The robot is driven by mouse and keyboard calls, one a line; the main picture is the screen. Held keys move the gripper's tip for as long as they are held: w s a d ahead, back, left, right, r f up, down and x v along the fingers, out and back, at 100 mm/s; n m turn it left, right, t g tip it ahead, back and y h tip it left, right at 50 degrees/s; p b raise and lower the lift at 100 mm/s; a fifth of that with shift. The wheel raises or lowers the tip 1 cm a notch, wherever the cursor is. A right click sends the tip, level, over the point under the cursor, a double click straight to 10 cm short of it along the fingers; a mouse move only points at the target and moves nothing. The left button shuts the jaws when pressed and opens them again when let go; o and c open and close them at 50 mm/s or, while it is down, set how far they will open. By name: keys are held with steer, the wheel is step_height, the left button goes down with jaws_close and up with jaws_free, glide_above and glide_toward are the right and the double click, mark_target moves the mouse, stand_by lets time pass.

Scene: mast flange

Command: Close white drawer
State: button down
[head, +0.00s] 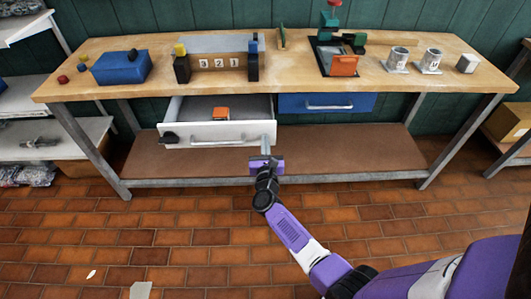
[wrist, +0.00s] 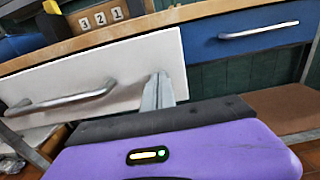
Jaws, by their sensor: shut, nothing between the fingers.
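The white drawer (head: 217,134) hangs pulled out under the left half of the workbench, with a grey bar handle on its front. An orange block (head: 220,113) and a dark item lie in or at it. My gripper (head: 265,145) is at the right end of the drawer front, with its fingers shut and empty. In the wrist view the white drawer front (wrist: 130,62) is close, its handle (wrist: 62,103) at the left. My shut fingers (wrist: 160,88) overlap the right part of the front; I cannot tell if they touch it.
A blue drawer (head: 327,103) beside it on the right appears shut. The wooden benchtop (head: 300,65) holds a blue box (head: 121,67), a number block, a vise-like tool and metal cups. A brown lower shelf (head: 330,167) lies below. The tiled floor in front is mostly clear.

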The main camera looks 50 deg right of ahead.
steer(key=b+x, duration=0.5)
steer(key=x, duration=0.3)
steer(key=b+x, duration=0.6)
steer(key=x, duration=0.2)
steer(key=shift+w+d+f+b, duration=0.2)
steer(key=shift+w+d+b, duration=0.1)
steer(key=shift+w+d+r+b, duration=0.1)
steer(key=shift+w+d+b, duration=0.25)
steer(key=shift+d, duration=0.15)
steer(key=shift+w+r, duration=0.1)
steer(key=shift+r, duration=0.25)
steer(key=shift+d, duration=0.1)
